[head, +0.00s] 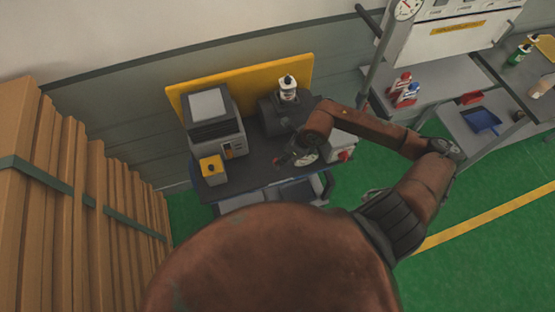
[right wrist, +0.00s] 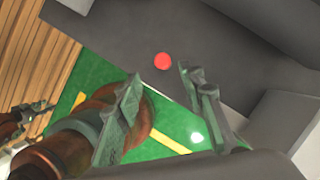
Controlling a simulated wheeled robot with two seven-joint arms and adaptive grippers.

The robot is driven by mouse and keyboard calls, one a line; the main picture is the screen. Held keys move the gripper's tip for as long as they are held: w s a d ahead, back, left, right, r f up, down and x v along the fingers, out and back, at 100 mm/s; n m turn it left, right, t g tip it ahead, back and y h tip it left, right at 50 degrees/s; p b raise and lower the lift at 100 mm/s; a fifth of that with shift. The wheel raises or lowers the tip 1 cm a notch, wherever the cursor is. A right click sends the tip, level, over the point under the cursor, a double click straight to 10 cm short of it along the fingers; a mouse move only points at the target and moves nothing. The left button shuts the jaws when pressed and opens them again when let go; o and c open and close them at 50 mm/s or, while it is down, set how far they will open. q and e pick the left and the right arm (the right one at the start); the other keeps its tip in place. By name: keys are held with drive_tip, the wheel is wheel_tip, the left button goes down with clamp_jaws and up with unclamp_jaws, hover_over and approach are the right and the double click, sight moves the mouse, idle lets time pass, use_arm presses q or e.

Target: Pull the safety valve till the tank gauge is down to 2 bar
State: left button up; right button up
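A dark cylinder (head: 272,117), which looks like the tank, lies on the dark cart top in the head view. A pale round face (head: 307,156), perhaps its gauge, shows partly behind my right gripper (head: 288,159); no reading is legible. In the right wrist view, my right gripper (right wrist: 163,105) is open and empty. A red round piece (right wrist: 162,61) shows beyond and between its fingers, apart from them; I cannot tell if it is the safety valve. What looks like my left gripper (right wrist: 35,112) is at the left edge of the wrist view, its opening unclear.
A grey machine (head: 213,125), a yellow box (head: 213,169) and a white-and-black bottle (head: 288,88) are on the cart. A white box (head: 341,145) with a red part is right of my gripper. Planks (head: 60,200) stand left. Green floor (head: 400,160) is open right.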

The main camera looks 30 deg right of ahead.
drive_tip(key=shift+d+p+x, duration=0.2)
drive_tip(key=shift+p+x, duration=0.4)
drive_tip(key=shift+x, duration=3.3)
drive_tip(key=shift+c, duration=0.6)
clamp_jaws()
